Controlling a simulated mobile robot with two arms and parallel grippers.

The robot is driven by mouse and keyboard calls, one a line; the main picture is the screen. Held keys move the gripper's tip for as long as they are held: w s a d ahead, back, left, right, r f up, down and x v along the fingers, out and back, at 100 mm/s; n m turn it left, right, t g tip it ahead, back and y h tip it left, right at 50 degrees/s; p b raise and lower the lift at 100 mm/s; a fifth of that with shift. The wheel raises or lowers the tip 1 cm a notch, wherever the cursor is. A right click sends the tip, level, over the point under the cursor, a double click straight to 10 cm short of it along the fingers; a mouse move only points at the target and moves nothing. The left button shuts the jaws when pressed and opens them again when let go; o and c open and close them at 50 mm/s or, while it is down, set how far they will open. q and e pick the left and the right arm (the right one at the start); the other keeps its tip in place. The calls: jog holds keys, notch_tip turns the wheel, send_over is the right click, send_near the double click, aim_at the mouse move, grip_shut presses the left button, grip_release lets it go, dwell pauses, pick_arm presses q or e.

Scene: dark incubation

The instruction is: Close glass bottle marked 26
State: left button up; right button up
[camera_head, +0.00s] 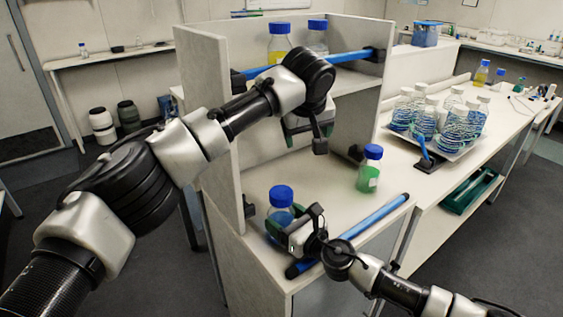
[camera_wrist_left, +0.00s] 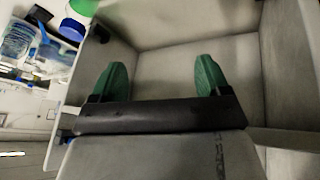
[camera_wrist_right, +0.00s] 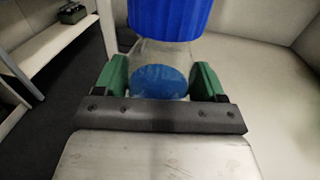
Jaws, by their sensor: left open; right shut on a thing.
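A glass bottle (camera_head: 278,221) with a blue cap (camera_head: 281,196) and blue liquid stands at the left front of the lower shelf. My right gripper (camera_wrist_right: 160,80) is shut on this bottle below its cap (camera_wrist_right: 168,15); the gripper also shows in the head view (camera_head: 290,228). The cap sits on the neck; I cannot tell how tight. A second bottle (camera_head: 368,178), blue-capped with green liquid, stands farther right; its cap shows in the left wrist view (camera_wrist_left: 72,30). No number 26 is readable. My left gripper (camera_wrist_left: 162,78) is open and empty above the lower shelf.
Two blue-capped bottles (camera_head: 279,45) stand on the upper shelf behind a blue bar (camera_head: 345,58). Another blue bar (camera_head: 350,235) runs along the lower shelf's front edge. Side walls (camera_head: 208,130) bound the shelf. Several bottles stand in a tray (camera_head: 440,150) on the right bench.

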aim_at(281, 192)
pick_arm(q)
jog(key=s+a+f+n+g, duration=0.2)
jog(key=a+f+n+g, duration=0.1)
jog(key=s+a+f+n+g, duration=0.1)
jog(key=s+a+f+g, duration=0.1)
jog(key=shift+a+y, duration=0.25)
jog(key=shift+y, duration=0.15)
jog(key=shift+f, duration=3.95)
jog(key=shift+c, duration=0.4)
